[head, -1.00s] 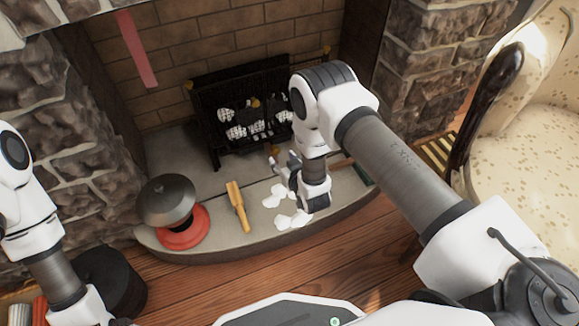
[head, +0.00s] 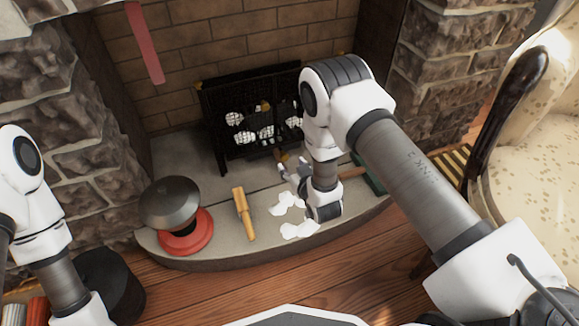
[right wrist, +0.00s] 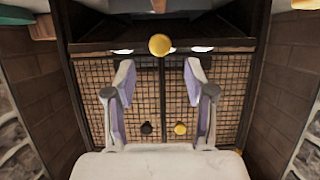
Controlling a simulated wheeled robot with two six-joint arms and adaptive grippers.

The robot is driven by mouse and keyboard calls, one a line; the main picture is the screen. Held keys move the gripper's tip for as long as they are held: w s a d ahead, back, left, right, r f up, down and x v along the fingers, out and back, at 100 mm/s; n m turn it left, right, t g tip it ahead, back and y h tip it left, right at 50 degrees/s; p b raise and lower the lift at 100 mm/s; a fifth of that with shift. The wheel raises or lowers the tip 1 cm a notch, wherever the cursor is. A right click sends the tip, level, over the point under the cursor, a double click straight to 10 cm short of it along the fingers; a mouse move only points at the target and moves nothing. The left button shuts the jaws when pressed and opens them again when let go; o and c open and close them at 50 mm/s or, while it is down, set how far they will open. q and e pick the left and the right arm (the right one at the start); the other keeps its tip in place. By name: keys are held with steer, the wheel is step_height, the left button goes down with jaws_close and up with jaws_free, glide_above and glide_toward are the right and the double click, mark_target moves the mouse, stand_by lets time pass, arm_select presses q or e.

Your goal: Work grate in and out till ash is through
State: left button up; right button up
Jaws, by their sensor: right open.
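The black mesh grate (head: 215,105) stands in the fireplace, with pale grey-white lumps (head: 265,133) in it. A small gold-brown knob (head: 282,156) shows low at its front. My right gripper (head: 290,171) is just in front of this knob, partly hidden by my wrist. In the right wrist view my right gripper (right wrist: 158,85) is open, its two fingers apart with nothing between the pads. A round yellow knob (right wrist: 159,45) lies ahead, centred beyond the fingertips, before the mesh (right wrist: 140,75). I cannot tell whether they touch. White patches (head: 298,230) lie on the hearth. My left gripper is out of view.
A dark-topped, red-based pot (head: 185,240) and a wooden-handled tool (head: 243,213) sit on the stone hearth (head: 210,262) at left. A green object (head: 372,182) lies right of my wrist. A patterned armchair (head: 530,150) stands at right. Stone pillars flank the opening.

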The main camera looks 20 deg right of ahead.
mark_target(285, 157)
steer(key=b+x, duration=0.2)
steer(key=x, duration=0.3)
steer(key=shift+f+b, duration=0.25)
steer(key=shift+b, duration=0.1)
steer(key=shift+w+a, duration=0.1)
steer(key=shift+w, duration=0.5)
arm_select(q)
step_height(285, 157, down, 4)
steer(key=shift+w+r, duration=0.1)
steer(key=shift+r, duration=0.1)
